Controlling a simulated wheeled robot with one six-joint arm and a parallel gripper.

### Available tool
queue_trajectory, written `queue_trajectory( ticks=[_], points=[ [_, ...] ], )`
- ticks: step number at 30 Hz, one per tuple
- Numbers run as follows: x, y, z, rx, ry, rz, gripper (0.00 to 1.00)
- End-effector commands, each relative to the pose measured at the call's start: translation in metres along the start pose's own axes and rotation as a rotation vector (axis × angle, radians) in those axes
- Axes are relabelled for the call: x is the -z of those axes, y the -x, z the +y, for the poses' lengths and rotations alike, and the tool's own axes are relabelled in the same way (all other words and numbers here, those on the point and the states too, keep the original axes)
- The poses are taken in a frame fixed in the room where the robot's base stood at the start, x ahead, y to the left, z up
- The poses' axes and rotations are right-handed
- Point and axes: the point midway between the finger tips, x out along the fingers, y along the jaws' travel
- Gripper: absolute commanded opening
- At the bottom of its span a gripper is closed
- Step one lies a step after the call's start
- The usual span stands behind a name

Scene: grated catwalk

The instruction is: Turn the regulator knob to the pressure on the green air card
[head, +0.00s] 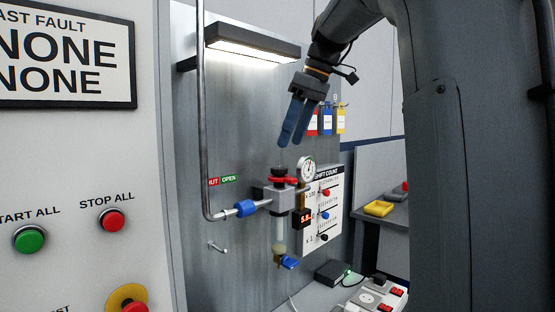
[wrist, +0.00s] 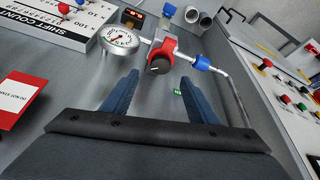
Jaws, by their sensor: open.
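The regulator (head: 281,194) is mounted on a pipe along the grey wall panel, with a dark knob on top (head: 281,172). In the wrist view the dark round knob (wrist: 159,66) sits in a red collar, ahead of and between the fingers. A round white pressure gauge (head: 307,169) is beside it; it also shows in the wrist view (wrist: 121,38), its reading too small to tell. My gripper (head: 291,142) is open and empty, above the knob and apart from it; its blue fingers show in the wrist view (wrist: 159,78). I cannot make out a green air card.
A small red digital display (head: 305,219) and a shift count board (head: 324,212) with sliders stand right of the regulator. Red, blue and yellow tags (head: 327,121) hang behind. A lamp (head: 252,42) is above. A vertical pipe (head: 201,110) runs at the left.

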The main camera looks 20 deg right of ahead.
Motion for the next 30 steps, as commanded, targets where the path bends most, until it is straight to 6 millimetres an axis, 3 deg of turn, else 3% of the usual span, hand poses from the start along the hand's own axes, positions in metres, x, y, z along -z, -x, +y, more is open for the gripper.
queue_trajectory(
  ticks=[15,26,30],
  points=[
    [0.0,-0.067,-0.001,0.001,0.0,-0.001,0.53],
    [0.0,-0.075,0.0,0.0,0.0,0.0,0.53],
    [0.0,-0.074,0.0,0.0,0.0,0.0,0.33]
  ],
)
